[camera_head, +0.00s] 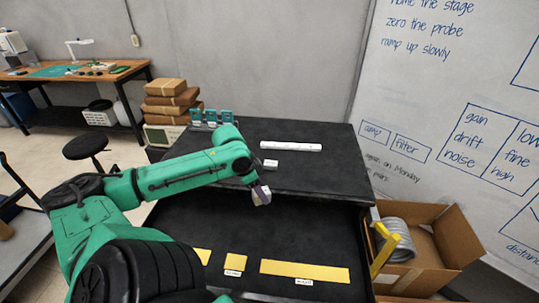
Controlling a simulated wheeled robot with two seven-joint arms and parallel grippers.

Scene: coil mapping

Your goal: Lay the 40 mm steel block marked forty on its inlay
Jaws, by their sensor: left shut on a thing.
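My left gripper (255,188) is shut on a small pale grey block (262,197), which I take for the steel block; its marking is too small to read. It is held above the dark lower surface, near the front edge of the raised shelf. Yellow inlays lie flat below it: a long one (318,270), a short one (236,262) and one partly hidden by my arm (203,256). Small white labels sit at their near edges, unreadable here. My right gripper is not in view.
At the right is a cardboard box (440,245) with a grey coil (397,240) and yellow bracket (383,248).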

